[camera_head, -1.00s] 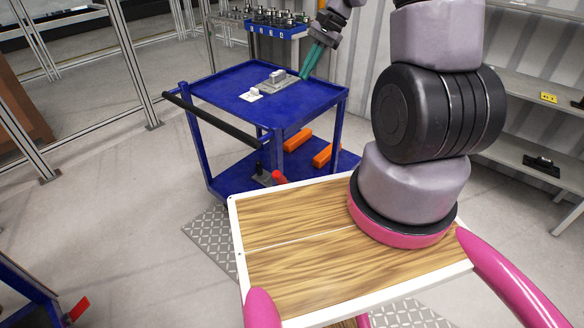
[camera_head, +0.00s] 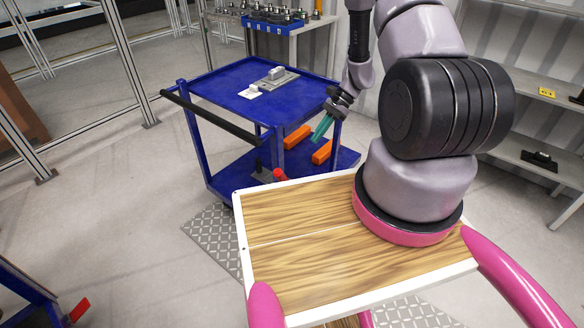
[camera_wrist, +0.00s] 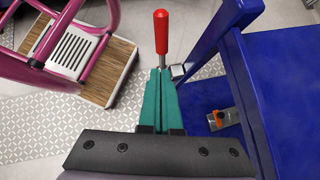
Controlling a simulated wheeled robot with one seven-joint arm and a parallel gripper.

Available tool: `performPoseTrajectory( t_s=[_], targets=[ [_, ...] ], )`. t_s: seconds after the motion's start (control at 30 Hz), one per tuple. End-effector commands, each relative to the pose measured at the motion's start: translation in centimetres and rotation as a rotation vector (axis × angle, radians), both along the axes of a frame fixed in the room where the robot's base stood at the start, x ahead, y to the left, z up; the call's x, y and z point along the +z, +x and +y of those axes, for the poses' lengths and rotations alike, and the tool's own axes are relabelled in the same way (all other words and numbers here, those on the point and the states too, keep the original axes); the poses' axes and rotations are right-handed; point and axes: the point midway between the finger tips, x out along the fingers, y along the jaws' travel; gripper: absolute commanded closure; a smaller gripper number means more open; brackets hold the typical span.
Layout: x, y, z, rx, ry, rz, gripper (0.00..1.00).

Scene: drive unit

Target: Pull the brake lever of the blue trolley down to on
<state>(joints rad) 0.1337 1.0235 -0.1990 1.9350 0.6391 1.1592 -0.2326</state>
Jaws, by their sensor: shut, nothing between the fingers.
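The blue trolley (camera_head: 228,88) stands ahead, with a black push handle on its left side. Its brake lever (camera_head: 279,174) has a red grip and sits low near the trolley's front corner post, by a grey bracket. In the wrist view the red grip (camera_wrist: 161,32) stands up just beyond my fingertips, with a thin metal shaft below it partly hidden by the fingers. My gripper (camera_head: 325,127) has teal fingers, shut and empty, pointing down at the trolley's right side. It also shows in the wrist view (camera_wrist: 160,72); I cannot tell whether it touches the lever.
Orange blocks (camera_head: 322,152) lie on the trolley's lower shelf. A grey fixture (camera_head: 275,79) and a white piece lie on its top. The trolley's post and top edge are close to my fingers. Another blue cart with a red lever (camera_head: 79,309) stands at lower left.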

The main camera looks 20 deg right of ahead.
Motion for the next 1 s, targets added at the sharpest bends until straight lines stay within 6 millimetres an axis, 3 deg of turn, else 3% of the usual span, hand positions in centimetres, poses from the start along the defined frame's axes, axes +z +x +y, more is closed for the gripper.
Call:
performPoseTrajectory(
  t_s=[0.37,0.77,1.0],
  targets=[
    [-1.3,-0.5,1.2,0.002,0.001,0.003,1.00],
    [-7.4,-2.4,6.4,0.004,0.000,0.003,1.00],
    [-8.7,-3.3,9.1,0.004,0.000,0.001,1.00]
  ],
)
